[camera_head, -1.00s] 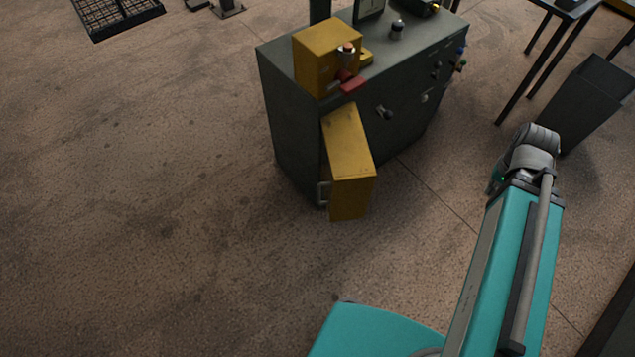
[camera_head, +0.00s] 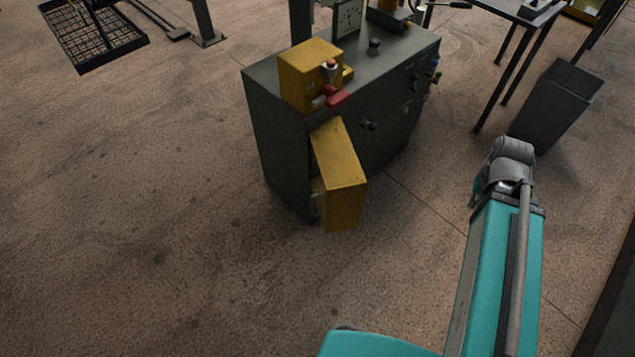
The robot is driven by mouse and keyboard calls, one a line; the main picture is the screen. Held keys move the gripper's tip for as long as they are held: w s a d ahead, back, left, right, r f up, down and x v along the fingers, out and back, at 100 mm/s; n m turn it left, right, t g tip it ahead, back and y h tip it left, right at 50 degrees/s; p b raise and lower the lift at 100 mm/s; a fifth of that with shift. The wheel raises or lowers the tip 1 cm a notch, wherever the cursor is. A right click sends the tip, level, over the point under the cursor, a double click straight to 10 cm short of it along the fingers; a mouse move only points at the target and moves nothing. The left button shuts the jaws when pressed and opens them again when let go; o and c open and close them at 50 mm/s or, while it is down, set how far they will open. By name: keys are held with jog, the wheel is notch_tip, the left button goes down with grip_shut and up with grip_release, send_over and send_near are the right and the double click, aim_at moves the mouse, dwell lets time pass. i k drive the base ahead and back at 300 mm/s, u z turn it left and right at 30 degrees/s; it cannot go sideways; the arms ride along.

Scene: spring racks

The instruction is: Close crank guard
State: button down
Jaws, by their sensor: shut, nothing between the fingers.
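The yellow crank guard (camera_head: 341,182) is a box-like cover on the front of the dark grey machine cabinet (camera_head: 280,140). It stands swung out from the cabinet face, with a gap at its left side. A small pale handle or bracket shows low at its left edge. My teal arm rises at the right of the head view, and its grey wrist end is to the right of the guard, well apart from it. My gripper's fingers are hidden beyond the wrist.
A dark bin (camera_head: 560,108) and a table (camera_head: 510,10) stand at the right. A black grate (camera_head: 95,35) lies at the upper left. The floor left of the cabinet is clear.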

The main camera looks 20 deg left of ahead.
aim_at(339, 192)
jog(key=u, duration=1.25)
jog(key=i, duration=1)
jog(key=z, duration=0.85)
jog(key=k, duration=0.1)
jog(key=u, duration=0.35)
